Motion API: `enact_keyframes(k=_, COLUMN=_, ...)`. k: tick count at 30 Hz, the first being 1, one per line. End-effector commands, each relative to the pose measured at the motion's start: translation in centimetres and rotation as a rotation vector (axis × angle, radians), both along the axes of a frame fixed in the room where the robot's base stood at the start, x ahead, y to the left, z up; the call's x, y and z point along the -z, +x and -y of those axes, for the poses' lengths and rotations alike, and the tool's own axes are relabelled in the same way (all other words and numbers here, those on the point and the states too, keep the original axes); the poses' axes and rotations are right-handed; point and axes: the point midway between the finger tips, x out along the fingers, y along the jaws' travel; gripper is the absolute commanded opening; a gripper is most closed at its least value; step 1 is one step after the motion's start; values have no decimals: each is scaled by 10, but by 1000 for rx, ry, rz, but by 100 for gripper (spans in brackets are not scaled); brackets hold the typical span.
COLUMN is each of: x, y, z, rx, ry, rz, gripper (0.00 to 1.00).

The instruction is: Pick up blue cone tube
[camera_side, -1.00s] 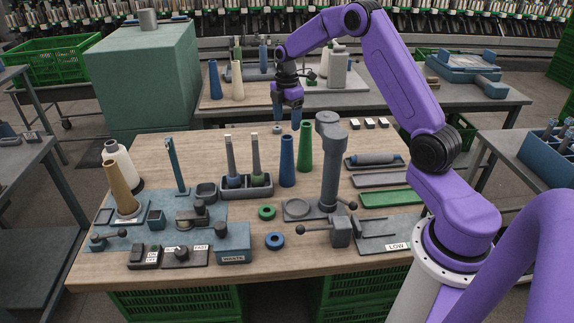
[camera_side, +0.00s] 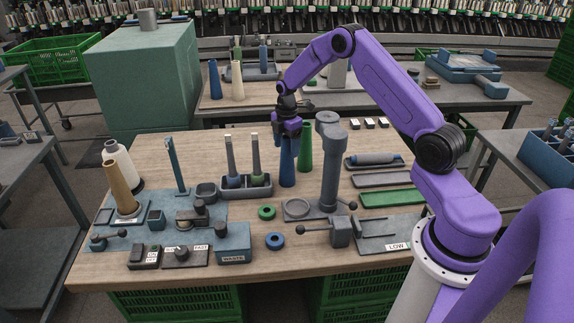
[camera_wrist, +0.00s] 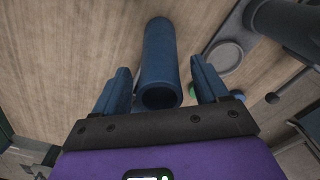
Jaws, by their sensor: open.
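The blue cone tube (camera_side: 287,165) stands upright on the wooden table, left of the green cone tube (camera_side: 305,152). My gripper (camera_side: 288,130) is open above the blue cone tube, its fingers down at the tube's top, which they partly hide in the side view. In the wrist view the blue cone tube (camera_wrist: 160,60) shows from above with its hollow top end towards me. It lies between the two spread blue fingers of my gripper (camera_wrist: 160,85), with gaps visible on both sides.
A grey post (camera_side: 332,170) on a stand rises close on the right. A grey holder (camera_side: 248,188) with two spindles stands on the left. A green ring (camera_side: 267,212) and a blue ring (camera_side: 275,241) lie in front. The table between is bare.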

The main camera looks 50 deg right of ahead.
Motion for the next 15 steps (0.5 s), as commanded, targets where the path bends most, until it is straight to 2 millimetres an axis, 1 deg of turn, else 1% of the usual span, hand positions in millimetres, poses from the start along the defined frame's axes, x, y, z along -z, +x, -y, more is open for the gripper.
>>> enact_keyframes(k=3, x=0, y=0, z=0, rx=0, ry=0, rz=0, gripper=74)
enact_keyframes(k=4, x=0, y=0, z=0, rx=0, ry=0, rz=1, gripper=70)
enact_keyframes(k=5, x=0, y=0, z=0, rx=0, ry=0, rz=0, gripper=60)
enact_keyframes(k=6, x=0, y=0, z=0, rx=0, ry=0, rz=0, gripper=48)
enact_keyframes(k=8, x=-1, y=0, z=0, rx=0, ry=0, rz=0, gripper=28)
enact_keyframes(k=9, x=-1, y=0, z=0, rx=0, ry=0, rz=0, gripper=16)
enact_keyframes(k=15, x=-1, y=0, z=0, rx=0, ry=0, rz=0, gripper=16)
